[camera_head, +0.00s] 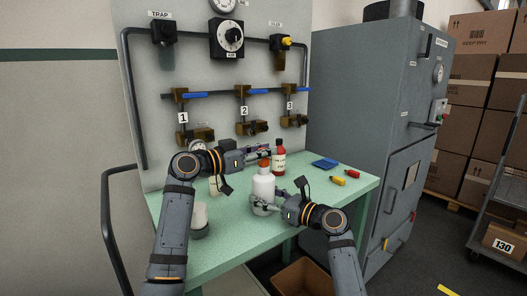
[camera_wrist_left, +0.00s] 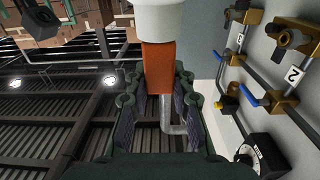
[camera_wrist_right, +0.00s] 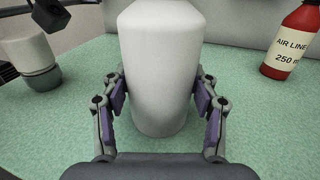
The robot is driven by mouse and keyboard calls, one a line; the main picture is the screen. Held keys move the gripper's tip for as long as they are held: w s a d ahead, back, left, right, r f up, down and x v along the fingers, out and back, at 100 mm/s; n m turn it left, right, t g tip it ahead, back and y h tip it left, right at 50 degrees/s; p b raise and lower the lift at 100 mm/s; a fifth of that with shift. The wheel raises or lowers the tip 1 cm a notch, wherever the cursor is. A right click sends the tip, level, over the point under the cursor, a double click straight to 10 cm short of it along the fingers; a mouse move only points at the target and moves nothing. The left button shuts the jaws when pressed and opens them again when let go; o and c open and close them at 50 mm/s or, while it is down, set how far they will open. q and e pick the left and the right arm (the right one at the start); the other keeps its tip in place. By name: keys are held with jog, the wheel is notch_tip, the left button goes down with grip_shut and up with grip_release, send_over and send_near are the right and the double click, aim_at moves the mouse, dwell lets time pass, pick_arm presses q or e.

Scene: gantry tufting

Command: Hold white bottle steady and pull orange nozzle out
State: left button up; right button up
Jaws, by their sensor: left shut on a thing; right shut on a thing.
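The white bottle (camera_head: 263,188) stands upright on the green table (camera_head: 225,252). My right gripper (camera_head: 265,207) is shut around its lower body; the right wrist view shows the bottle (camera_wrist_right: 160,70) between both fingers (camera_wrist_right: 161,95). My left gripper (camera_head: 262,155) is above the bottle's top. In the left wrist view the orange nozzle (camera_wrist_left: 158,68) is between my left fingers (camera_wrist_left: 158,92), which are shut on it. The nozzle meets the white bottle part (camera_wrist_left: 160,18) with no visible gap. A grey bent tube (camera_wrist_left: 174,128) shows beyond the nozzle.
A red bottle (camera_head: 279,160) labelled air line stands just behind and right of the white bottle. A white-topped jar (camera_head: 200,216) stands at left. A blue item (camera_head: 325,163), a yellow item (camera_head: 338,181) and a red item (camera_head: 353,173) lie at right. The valve panel rises behind.

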pick_arm(q)
grip_shut()
jog(key=shift+r, duration=0.1)
jog(key=shift+r, duration=1.7)
pick_arm(e)
jog(key=o, duration=1.5)
jog(key=shift+c, duration=0.2)
